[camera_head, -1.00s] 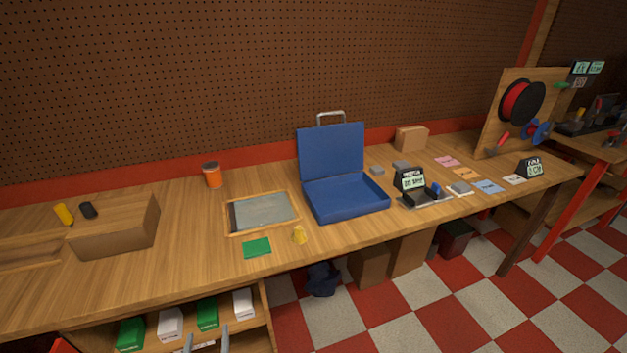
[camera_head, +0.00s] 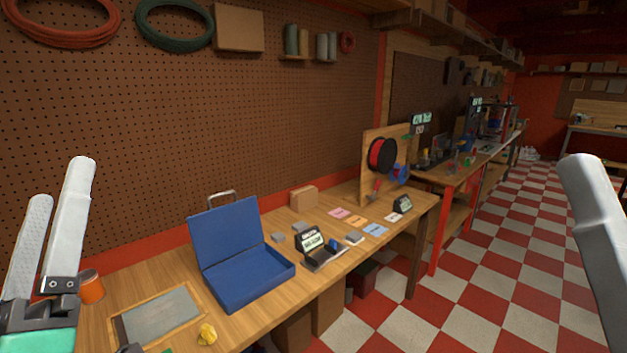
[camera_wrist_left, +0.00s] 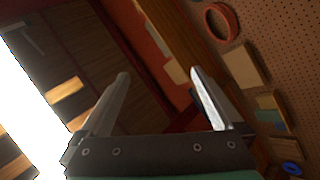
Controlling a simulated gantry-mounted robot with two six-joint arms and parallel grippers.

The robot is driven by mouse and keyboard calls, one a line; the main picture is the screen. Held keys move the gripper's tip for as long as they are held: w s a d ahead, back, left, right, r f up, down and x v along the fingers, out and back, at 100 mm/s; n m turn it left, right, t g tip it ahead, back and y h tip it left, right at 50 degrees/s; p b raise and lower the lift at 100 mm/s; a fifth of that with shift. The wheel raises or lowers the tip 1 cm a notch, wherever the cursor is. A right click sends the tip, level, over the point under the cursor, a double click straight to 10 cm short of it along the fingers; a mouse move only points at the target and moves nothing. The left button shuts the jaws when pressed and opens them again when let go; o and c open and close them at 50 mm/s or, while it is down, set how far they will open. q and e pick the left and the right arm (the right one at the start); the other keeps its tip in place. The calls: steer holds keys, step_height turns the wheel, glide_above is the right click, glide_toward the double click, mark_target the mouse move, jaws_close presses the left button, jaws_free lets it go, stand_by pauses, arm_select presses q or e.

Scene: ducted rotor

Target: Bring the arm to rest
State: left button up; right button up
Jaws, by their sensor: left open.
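My left gripper (camera_head: 60,178) is raised at the left edge of the head view, its two pale fingers pointing up and apart. In the left wrist view the left gripper (camera_wrist_left: 159,73) is open, with nothing between its fingers. It is in the air, clear of the objects on the bench. A pale grey part of my right arm or gripper (camera_head: 597,235) stands at the right edge of the head view. Its jaws cannot be made out.
The wooden bench (camera_head: 100,320) bears an open blue case (camera_head: 245,275), an orange jar (camera_head: 91,287), a framed grey panel (camera_head: 160,315), a yellow piece (camera_head: 207,334) and several coloured cards. A spool board (camera_head: 376,184) stands at its far end. Checkered floor (camera_head: 480,240) lies open to the right.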

arm_select(q)
steer(key=s+d+r+m+t+h, duration=0.2)
steer(key=s+d+r+m+h, duration=0.3)
steer(key=m+h, duration=0.6)
step_height(320, 180, up, 37)
steer(key=s+d+m+y+p, duration=0.1)
steer(key=p, duration=3.7)
steer(key=shift+r+y, duration=0.15)
steer(key=shift+y, duration=0.15)
